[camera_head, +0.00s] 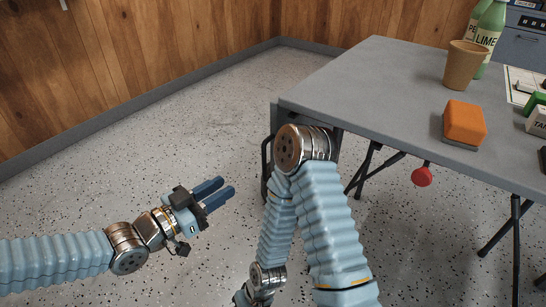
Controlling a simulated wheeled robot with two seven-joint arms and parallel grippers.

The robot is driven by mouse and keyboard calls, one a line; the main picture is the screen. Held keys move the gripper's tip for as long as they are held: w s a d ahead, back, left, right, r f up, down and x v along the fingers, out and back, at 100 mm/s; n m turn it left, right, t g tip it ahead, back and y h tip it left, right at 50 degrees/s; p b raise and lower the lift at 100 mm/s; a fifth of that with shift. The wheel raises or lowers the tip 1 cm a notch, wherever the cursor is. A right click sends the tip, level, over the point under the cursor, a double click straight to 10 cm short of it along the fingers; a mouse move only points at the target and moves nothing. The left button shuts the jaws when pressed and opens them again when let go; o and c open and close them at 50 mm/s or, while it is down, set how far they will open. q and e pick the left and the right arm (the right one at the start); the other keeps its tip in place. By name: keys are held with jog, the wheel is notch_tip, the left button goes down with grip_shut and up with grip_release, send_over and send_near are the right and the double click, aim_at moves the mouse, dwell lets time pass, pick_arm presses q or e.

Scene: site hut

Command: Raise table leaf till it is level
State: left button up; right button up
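A grey table (350,90) fills the upper right, its top flat. At its near left corner a narrow grey strip (274,118) drops below the top; it looks like the edge of the hanging leaf. Its face does not show, and my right arm covers part of this corner. A dark bar (266,160) shows beside it. My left gripper (228,188) is left of the table, apart from it, its two blue fingers parallel with a small empty gap. My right arm bends in front of the table corner and runs down to the bottom edge; its fingertips do not show.
On the table are an orange block (464,122), a brown cup (465,65), green bottles (490,30) and items at the right edge. A red ball-shaped knob (421,176) hangs under the near edge. Dark folding legs (365,168) stand below. The speckled floor at left is clear.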

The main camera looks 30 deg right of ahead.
aim_at(264, 178)
pick_arm(q)
jog(key=w+d, duration=0.1)
jog(key=d, duration=0.7)
jog(key=w+d+b, duration=0.1)
jog(key=d, duration=0.4)
jog(key=shift+w, duration=0.3)
jog(key=shift+c, duration=0.3)
grip_shut()
